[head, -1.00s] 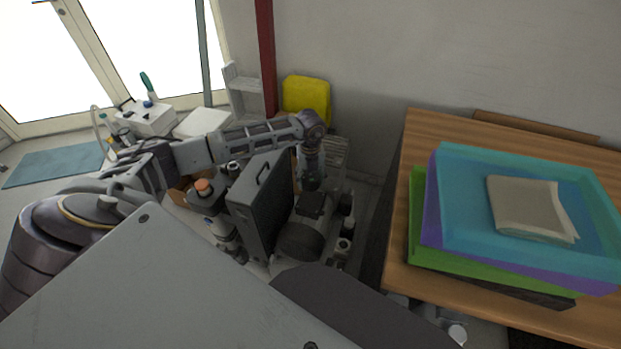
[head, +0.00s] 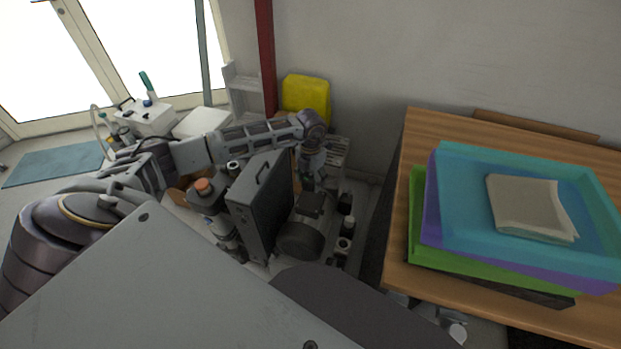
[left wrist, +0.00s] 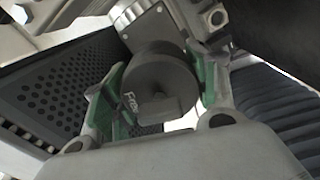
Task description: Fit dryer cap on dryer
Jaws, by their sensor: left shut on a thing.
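My left gripper (left wrist: 155,95) is shut on a round black cap (left wrist: 158,82), which I take to be the dryer cap. The cap has pale lettering and a raised grip, and sits between the green finger pads in the left wrist view. A silver metal block (left wrist: 152,32), perhaps part of the dryer, lies right behind the cap; I cannot tell whether they touch. In the head view my left gripper (head: 307,179) points down behind the grey louvred cabinet (head: 262,205), beside the dark motor (head: 303,230). The cap is not clear there. My right gripper is not in view.
A perforated dark panel (left wrist: 65,90) stands close to the left of the gripper in the wrist view, and a ribbed dark part (left wrist: 270,105) to the right. A wooden table (head: 400,240) with stacked trays (head: 460,245) stands at the right. A yellow container (head: 306,98) is behind.

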